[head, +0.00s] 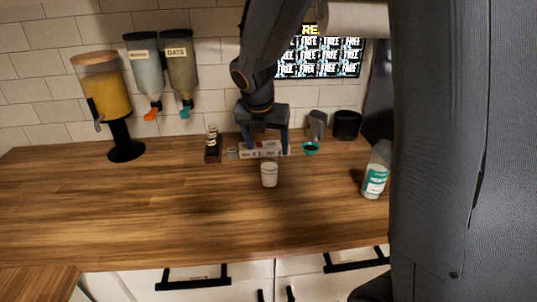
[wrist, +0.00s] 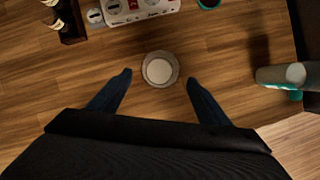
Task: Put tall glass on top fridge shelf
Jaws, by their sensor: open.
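A clear glass (head: 270,175) with a pale inside stands upright on the wooden counter, near the middle of the head view. In the wrist view I look down into the glass (wrist: 160,69), which sits between and slightly beyond my fingertips. My gripper (head: 267,151) is open and empty, pointing down above the counter. In the wrist view my gripper (wrist: 158,77) has a finger on either side of the glass, with gaps on both sides. I cannot tell its exact height above the glass. No fridge or fridge shelf is in view.
A white box (head: 260,153) and a dark rack (head: 212,146) stand just behind the glass. A bottle with a teal label (head: 375,175) is at right. Dark cups (head: 347,124), a teal-rimmed bowl (head: 311,148) and cereal dispensers (head: 105,95) line the back. The counter's front left is clear.

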